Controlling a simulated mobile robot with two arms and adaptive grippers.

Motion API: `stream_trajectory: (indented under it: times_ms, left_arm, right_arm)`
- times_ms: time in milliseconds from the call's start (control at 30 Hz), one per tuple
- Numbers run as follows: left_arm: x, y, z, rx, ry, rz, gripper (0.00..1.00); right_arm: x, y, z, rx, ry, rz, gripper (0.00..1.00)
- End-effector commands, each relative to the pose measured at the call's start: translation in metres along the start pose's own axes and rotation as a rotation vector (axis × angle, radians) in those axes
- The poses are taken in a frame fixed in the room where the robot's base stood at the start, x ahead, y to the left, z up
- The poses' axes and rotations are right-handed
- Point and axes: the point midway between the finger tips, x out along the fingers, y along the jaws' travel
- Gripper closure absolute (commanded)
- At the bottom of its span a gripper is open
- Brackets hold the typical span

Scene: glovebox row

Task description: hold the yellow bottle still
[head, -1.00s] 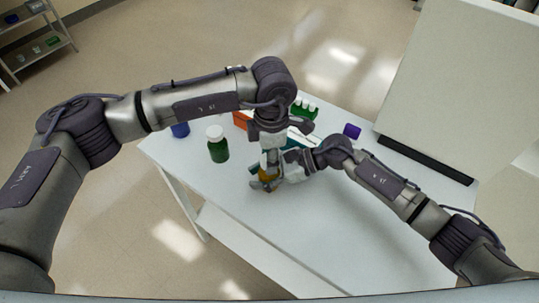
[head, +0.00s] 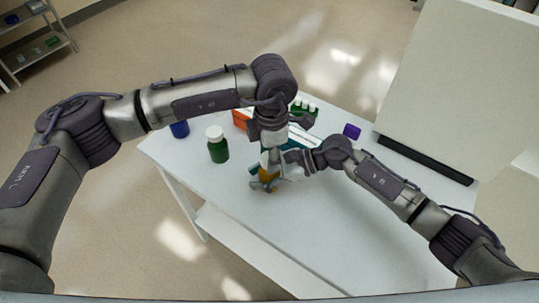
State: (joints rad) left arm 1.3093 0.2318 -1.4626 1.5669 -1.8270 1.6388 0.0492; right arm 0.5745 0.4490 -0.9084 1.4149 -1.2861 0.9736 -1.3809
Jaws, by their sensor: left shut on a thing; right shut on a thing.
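The yellow bottle (head: 267,174) stands on the white table, partly hidden by my grippers. Its white cap (head: 264,158) shows in part above the body. My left gripper (head: 267,156) points down from above and is shut at the cap; its fingertips are hard to make out. My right gripper (head: 270,182) reaches in from the right, low down, and is shut on the bottle's body.
A green bottle (head: 217,149) with a white cap and a blue item (head: 180,129) stand left of the grippers. Behind are an orange box (head: 241,119), a green rack with white-capped items (head: 304,109) and a purple item (head: 352,131). The table's front is clear.

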Motion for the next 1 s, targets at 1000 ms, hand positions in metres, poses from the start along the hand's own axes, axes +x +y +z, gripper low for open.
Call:
stream_trajectory:
  times_ms: [1000]
  left_arm:
    - [-0.039, 0.000, 0.000, 0.001, -0.002, 0.003, 0.99]
  right_arm:
    - [0.000, 0.000, 0.000, 0.000, 0.000, 0.000, 1.00]
